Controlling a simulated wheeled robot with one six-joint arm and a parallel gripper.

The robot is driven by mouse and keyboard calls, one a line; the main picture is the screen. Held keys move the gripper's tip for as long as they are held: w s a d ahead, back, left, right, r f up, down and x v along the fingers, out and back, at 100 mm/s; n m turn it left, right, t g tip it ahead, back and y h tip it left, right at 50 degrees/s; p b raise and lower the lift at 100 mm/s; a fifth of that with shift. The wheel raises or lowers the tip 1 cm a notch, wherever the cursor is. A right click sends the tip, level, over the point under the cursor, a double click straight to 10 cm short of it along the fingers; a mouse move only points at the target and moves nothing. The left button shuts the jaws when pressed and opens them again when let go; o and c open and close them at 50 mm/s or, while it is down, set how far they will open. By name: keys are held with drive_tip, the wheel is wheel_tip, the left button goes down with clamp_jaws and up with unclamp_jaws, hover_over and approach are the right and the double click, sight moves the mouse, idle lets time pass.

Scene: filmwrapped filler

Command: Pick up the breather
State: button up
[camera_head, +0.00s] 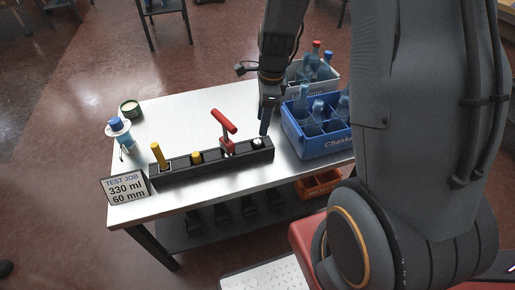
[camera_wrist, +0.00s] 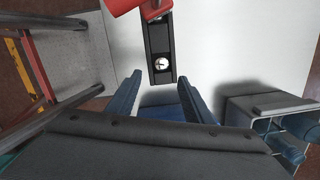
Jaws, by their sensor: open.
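A long black block (camera_head: 212,164) lies on the metal table with several fittings along it. They are a tall yellow piece (camera_head: 158,155), a short yellow piece (camera_head: 196,157), a red T-handled piece (camera_head: 225,125) and a small pale round piece (camera_head: 258,141) at the right end. I cannot tell for sure which one is the breather. My gripper (camera_head: 265,122) is open and empty, by the block's right end. In the wrist view, the pale round piece (camera_wrist: 161,64) sits in the block, just beyond and between the blue fingertips of my gripper (camera_wrist: 160,80); the red piece (camera_wrist: 122,5) is cut off above.
A blue crate of bottles (camera_head: 318,146) stands close right of my gripper, with a grey bottle crate (camera_head: 325,84) behind. At left are a sign (camera_head: 125,189), a blue-topped bottle (camera_head: 118,132) and a round tin (camera_head: 130,109). The table's back middle (camera_head: 180,110) is clear.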

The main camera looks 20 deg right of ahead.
sight(258, 141)
drive_tip(key=f, duration=0.1)
drive_tip(key=w+f+m, duration=0.1)
drive_tip(key=f, duration=0.1)
drive_tip(key=shift+a+f+m, duration=0.15)
drive_tip(key=shift+f+m, duration=0.1)
drive_tip(key=shift+m, duration=0.05)
drive_tip(key=shift+s+a+f, duration=0.1)
drive_tip(key=shift+a+f, duration=0.15)
drive_tip(key=shift+f, duration=1.05)
drive_tip(key=shift+s+a+f, duration=0.1)
drive_tip(key=shift+a+f, duration=0.1)
drive_tip(key=shift+f, duration=1.1)
drive_tip(key=shift+f, duration=0.1)
clamp_jaws()
